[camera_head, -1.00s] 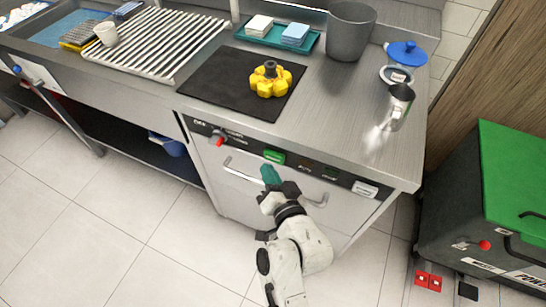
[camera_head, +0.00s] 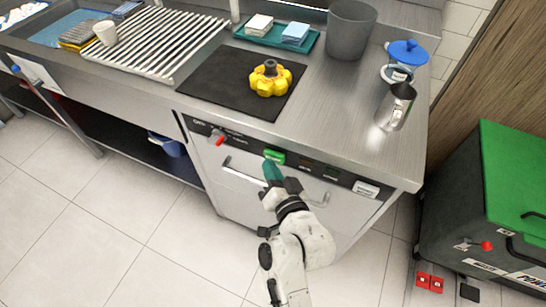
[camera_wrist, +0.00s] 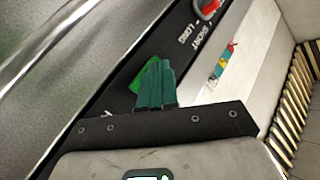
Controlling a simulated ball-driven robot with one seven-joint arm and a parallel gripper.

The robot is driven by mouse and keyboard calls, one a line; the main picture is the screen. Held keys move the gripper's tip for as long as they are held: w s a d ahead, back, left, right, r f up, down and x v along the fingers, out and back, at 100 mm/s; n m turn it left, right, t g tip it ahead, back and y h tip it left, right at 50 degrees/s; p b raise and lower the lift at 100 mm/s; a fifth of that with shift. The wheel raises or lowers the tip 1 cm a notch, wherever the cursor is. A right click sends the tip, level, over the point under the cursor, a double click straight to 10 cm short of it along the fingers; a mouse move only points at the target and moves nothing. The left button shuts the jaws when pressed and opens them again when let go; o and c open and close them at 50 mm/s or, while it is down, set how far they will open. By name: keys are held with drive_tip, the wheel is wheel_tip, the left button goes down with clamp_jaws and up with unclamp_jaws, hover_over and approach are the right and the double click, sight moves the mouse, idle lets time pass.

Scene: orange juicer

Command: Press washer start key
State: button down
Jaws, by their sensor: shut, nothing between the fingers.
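The washer (camera_head: 235,190) is built in under the steel counter, with a dark control strip along its top edge. The green start key (camera_head: 274,156) sits on that strip, and it also shows in the wrist view (camera_wrist: 143,76), partly hidden by the fingers. My gripper (camera_head: 270,166) is shut and empty, its teal fingers just below the green key. In the wrist view the fingertips (camera_wrist: 155,66) overlap the key's edge; I cannot tell whether they touch it. A red knob (camera_head: 217,138) is on the strip to the left and shows in the wrist view too (camera_wrist: 208,8).
The door handle (camera_head: 240,174) runs behind my gripper. On the counter are a yellow part (camera_head: 270,79) on a black mat (camera_head: 205,83), a metal pitcher (camera_head: 396,106) and a grey bin (camera_head: 350,32). A green-topped box (camera_head: 515,165) stands at the right.

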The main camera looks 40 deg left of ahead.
drive_tip(key=shift+w+a+b, duration=0.1)
drive_tip(key=shift+w+b, duration=0.2)
drive_tip(key=shift+w, duration=0.1)
idle(0.3)
drive_tip(key=shift+s, duration=0.15)
drive_tip(key=shift+s+d+p, duration=0.2)
drive_tip(key=shift+s+p, duration=0.5)
drive_tip(key=shift+s, duration=0.05)
drive_tip(key=shift+s, duration=0.1)
drive_tip(key=shift+s+d+p, duration=0.2)
drive_tip(key=shift+s+p, duration=0.5)
drive_tip(key=shift+s, duration=0.1)
drive_tip(key=shift+s+d+p, duration=0.2)
drive_tip(key=shift+s+p, duration=0.45)
drive_tip(key=shift+s, duration=0.1)
drive_tip(key=shift+s+d+p, duration=0.2)
drive_tip(key=shift+s+p, duration=0.5)
drive_tip(key=shift+s, duration=0.1)
